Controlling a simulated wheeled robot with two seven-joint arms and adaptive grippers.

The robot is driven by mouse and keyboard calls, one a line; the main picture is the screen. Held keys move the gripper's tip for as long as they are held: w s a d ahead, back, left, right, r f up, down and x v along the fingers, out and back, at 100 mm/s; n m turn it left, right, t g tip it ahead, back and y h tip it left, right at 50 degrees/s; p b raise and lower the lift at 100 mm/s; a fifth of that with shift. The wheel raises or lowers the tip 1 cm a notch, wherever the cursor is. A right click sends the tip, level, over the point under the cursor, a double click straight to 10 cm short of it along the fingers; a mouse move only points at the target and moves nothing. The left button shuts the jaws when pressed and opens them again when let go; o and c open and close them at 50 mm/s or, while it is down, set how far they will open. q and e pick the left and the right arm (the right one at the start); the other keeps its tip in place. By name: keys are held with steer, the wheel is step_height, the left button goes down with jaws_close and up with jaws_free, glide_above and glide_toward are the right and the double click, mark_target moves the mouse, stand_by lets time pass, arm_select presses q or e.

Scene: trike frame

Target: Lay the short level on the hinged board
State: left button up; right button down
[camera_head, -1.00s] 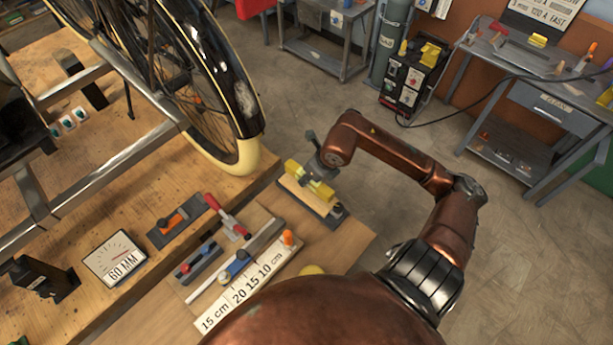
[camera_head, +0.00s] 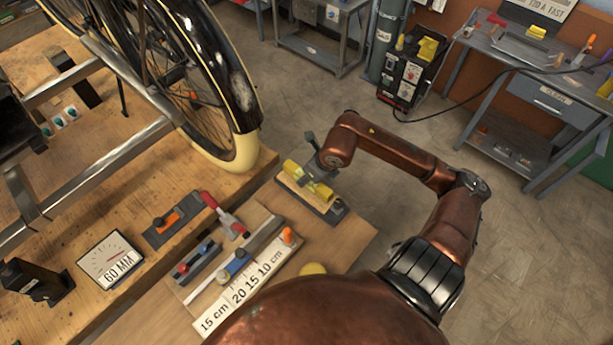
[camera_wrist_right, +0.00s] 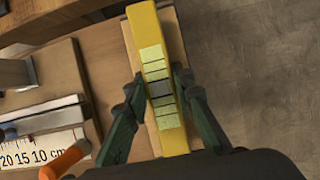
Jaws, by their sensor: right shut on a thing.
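The short level is a yellow bar (camera_head: 321,191) with pale green windows in the wrist view (camera_wrist_right: 152,57). My right gripper (camera_head: 312,180) is shut on its middle; the green fingers (camera_wrist_right: 159,101) press on both long sides. The level lies lengthwise over the hinged board (camera_head: 293,194), a pale wooden strip with a dark part at its near end. The board also shows under the level in the wrist view (camera_wrist_right: 176,42). I cannot tell whether the level touches the board. My left gripper is not in view.
To the left on the bench lie a scale board (camera_head: 243,292) with an orange knob, a red-handled clamp (camera_head: 227,216) and a 60 MM gauge card (camera_head: 112,260). The trike wheel (camera_head: 225,90) stands behind. Open floor (camera_head: 400,165) lies to the right of the board.

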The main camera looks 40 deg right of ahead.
steer(key=shift+f+b, duration=0.35)
steer(key=shift+f, duration=0.2)
steer(key=c, duration=1.6)
jaws_free()
steer(key=v, duration=1.2)
steer(key=shift+r, duration=0.15)
